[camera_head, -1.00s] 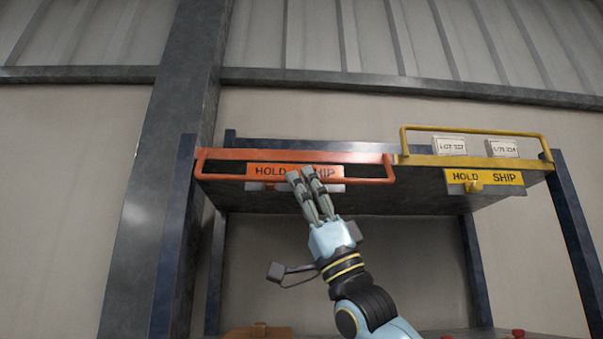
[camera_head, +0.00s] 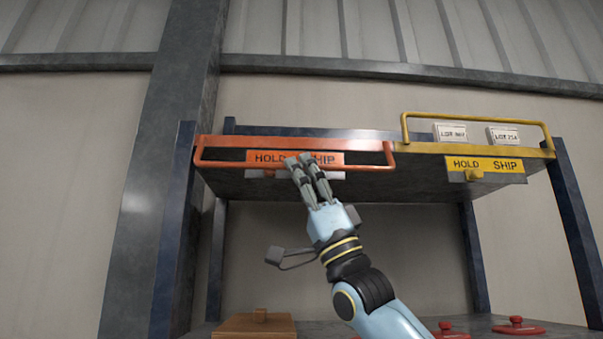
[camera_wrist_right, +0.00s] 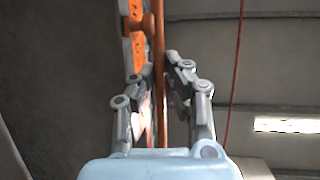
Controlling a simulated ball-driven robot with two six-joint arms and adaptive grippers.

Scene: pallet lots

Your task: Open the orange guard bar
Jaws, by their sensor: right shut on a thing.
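The orange guard bar (camera_head: 230,165) is on the left half of the upper shelf. It is folded down in front of the shelf edge, its long rail below the edge. The orange HOLD/SHIP plate (camera_head: 270,157) sits behind it, partly hidden by my fingers. My right gripper (camera_head: 308,160) reaches up from below and is at the bar's rail. In the right wrist view the orange bar (camera_wrist_right: 159,60) runs between the fingers (camera_wrist_right: 160,105), which are shut on it. My left gripper is not in view.
A yellow guard bar (camera_head: 470,116) stands upright on the right half, with two white lot boxes (camera_head: 450,132) behind it and a yellow HOLD/SHIP plate (camera_head: 500,165) below. The lower shelf holds a brown box (camera_head: 255,326) and red-handled items (camera_head: 517,328).

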